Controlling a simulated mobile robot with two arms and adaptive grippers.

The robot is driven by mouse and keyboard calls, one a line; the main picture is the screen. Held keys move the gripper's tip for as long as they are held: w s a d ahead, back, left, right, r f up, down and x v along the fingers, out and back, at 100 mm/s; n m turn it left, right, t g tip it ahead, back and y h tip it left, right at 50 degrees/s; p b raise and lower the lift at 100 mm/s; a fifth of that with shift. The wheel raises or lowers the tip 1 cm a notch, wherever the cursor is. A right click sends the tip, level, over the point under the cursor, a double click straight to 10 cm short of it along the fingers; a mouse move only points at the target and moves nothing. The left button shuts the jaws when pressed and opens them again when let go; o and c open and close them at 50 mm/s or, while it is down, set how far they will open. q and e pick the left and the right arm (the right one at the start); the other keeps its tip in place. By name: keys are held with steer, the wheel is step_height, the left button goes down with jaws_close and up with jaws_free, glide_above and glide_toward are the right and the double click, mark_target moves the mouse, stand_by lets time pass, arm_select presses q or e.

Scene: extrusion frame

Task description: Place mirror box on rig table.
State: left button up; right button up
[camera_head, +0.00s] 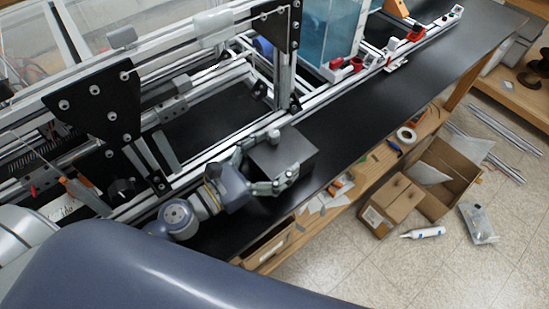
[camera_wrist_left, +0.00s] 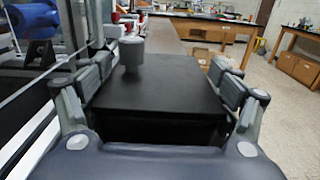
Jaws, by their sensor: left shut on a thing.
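The mirror box (camera_head: 290,150) is a dark square box with a small grey cylinder on its top. My left gripper (camera_head: 270,165) is shut on it, with fingers on two opposite sides. In the left wrist view the mirror box (camera_wrist_left: 160,85) fills the space between the fingers of my left gripper (camera_wrist_left: 155,100), its knob at the upper left. The black rig table (camera_head: 420,85) runs from lower left to upper right, and the box is over its surface, close to the extrusion frame. I cannot tell whether the box touches the table. My right gripper is not in view.
The aluminium extrusion frame (camera_head: 190,100) with black plates stands along the table's left side. Red and white parts (camera_head: 395,50) line the rail farther along. A tape roll (camera_head: 406,135) and tools lie on the shelf below. Cardboard boxes (camera_head: 395,200) stand on the floor. The table beyond the box is clear.

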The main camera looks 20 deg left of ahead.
arm_select(q)
steer(key=shift+r, duration=0.1)
steer(key=o, duration=1.8)
steer(key=shift+o, duration=1.1)
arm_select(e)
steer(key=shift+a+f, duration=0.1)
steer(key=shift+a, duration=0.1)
